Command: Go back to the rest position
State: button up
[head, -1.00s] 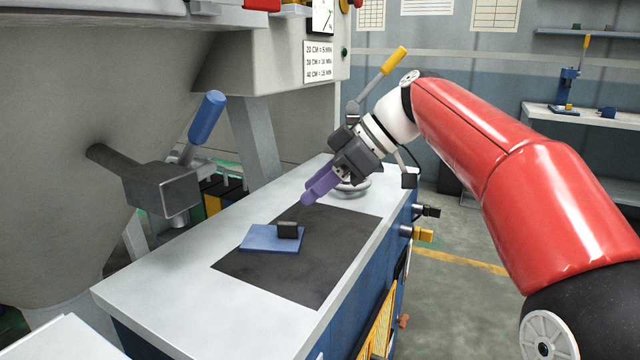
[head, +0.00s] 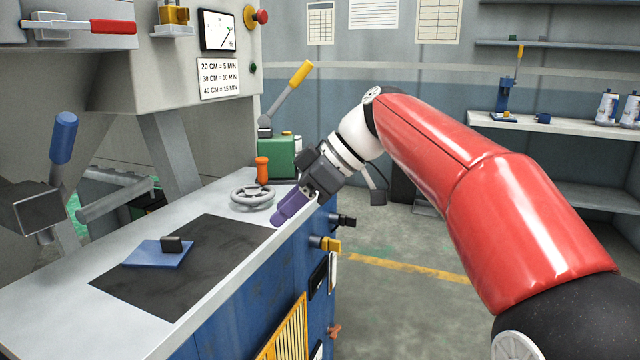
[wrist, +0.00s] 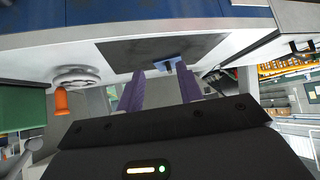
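My gripper (head: 287,210) has purple fingers and hangs over the right edge of the bench, beside the grey handwheel in the head view. In the wrist view the two fingers (wrist: 161,92) stand apart with nothing between them. My red and white arm reaches in from the right. A blue plate (head: 150,256) with a small black block (head: 172,244) lies on the dark mat (head: 205,268), apart from my gripper. The plate also shows beyond the fingertips in the wrist view (wrist: 166,63).
The grey handwheel (head: 253,197) and an orange-handled part (head: 262,170) stand at the bench's far end. A yellow-handled lever (head: 290,92) rises behind. Yellow (head: 330,244) and black knobs stick out from the bench side. Open floor (head: 400,300) lies to the right.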

jog(key=s+d+f+m+t+h, duration=0.5)
jog(key=s+d+f+m+h, duration=0.4)
jog(key=s+d+f+m, duration=0.8)
jog(key=s+d+f, duration=0.3)
jog(key=s+f, duration=0.1)
jog(key=shift+f, duration=0.1)
